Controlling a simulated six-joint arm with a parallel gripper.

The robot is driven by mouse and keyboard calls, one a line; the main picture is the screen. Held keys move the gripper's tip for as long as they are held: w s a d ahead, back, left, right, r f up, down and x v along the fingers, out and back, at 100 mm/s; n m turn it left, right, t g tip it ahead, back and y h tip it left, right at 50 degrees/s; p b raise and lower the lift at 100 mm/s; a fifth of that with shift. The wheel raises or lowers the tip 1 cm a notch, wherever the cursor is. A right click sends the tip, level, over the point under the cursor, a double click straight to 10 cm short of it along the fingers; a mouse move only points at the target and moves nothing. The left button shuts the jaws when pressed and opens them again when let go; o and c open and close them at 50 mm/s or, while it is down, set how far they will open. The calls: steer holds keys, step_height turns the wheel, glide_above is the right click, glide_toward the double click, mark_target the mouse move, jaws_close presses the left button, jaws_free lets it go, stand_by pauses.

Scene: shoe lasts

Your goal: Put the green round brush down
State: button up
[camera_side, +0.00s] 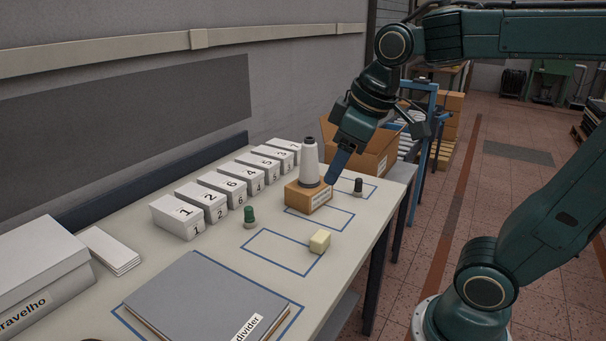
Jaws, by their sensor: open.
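The green round brush (249,214) stands upright on the table, in front of the row of numbered boxes and left of the blue-outlined rectangles. It is clear of my gripper. A dark round brush (358,186) stands upright to the right of my gripper, inside a blue outline.
Several white numbered boxes (177,218) line the back of the table. A grey divider (208,300) lies in front. An open cardboard box (372,160) stands beyond the far end.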

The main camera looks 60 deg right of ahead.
steer(key=s+a+f+m+t, duration=0.1)
steer(key=s+f+m, duration=0.1)
steer(key=s, duration=0.6)
steer(key=shift+f+m, duration=0.4)
steer(key=shift+f, duration=0.45)
stand_by(0.3)
